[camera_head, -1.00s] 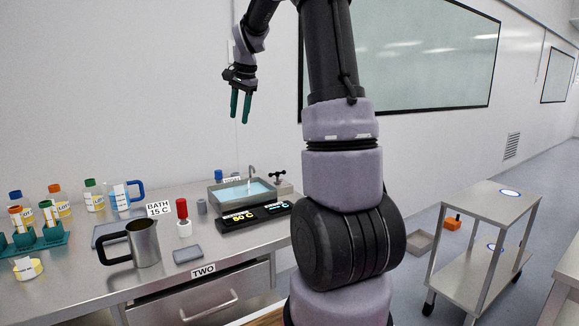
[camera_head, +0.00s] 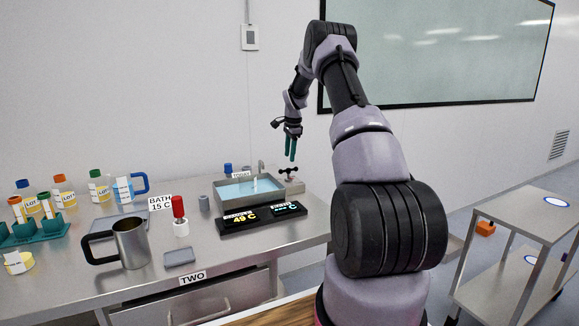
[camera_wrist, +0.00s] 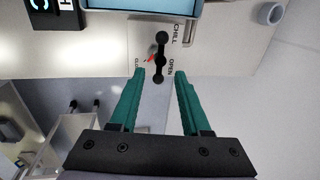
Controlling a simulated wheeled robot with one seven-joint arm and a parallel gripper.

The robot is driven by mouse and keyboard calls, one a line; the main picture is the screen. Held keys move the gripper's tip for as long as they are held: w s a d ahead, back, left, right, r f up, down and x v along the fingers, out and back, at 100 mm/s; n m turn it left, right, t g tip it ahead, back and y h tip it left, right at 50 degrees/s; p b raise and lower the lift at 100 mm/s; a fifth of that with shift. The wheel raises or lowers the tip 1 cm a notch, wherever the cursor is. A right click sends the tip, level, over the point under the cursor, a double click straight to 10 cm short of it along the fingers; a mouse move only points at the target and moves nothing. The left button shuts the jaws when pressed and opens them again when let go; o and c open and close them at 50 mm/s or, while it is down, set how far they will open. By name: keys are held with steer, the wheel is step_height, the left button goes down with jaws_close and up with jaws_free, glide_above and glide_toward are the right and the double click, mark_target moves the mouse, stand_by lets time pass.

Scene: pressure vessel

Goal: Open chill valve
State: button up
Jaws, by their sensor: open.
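The chill valve (camera_head: 288,173) is a small dark handle on a pale block, to the right of the water bath on the bench. In the wrist view the black valve handle (camera_wrist: 160,58) lies upright in the picture, with a red pointer beside it and the words CHILL, OPEN and a partly hidden CLOSED around it. My gripper (camera_head: 290,158) is just above the valve in the head view. In the wrist view its green fingers (camera_wrist: 160,75) are open and empty, with the handle's near end between the tips. I cannot tell whether they touch it.
The water bath (camera_head: 219,195) stands left of the valve. A black display (camera_head: 262,217) showing 49 C sits in front. A metal jug (camera_head: 131,245), a red-topped item (camera_head: 179,208) and several bottles stand further left. A cart (camera_head: 508,226) stands at the right.

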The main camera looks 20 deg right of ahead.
mark_target(288, 170)
steer(key=f, duration=0.3)
steer(key=w+f, duration=0.1)
steer(key=f, duration=0.1)
steer(key=shift+w+a+f, duration=0.1)
steer(key=shift+a+f, duration=0.05)
steer(key=shift+f, duration=0.25)
jaws_close()
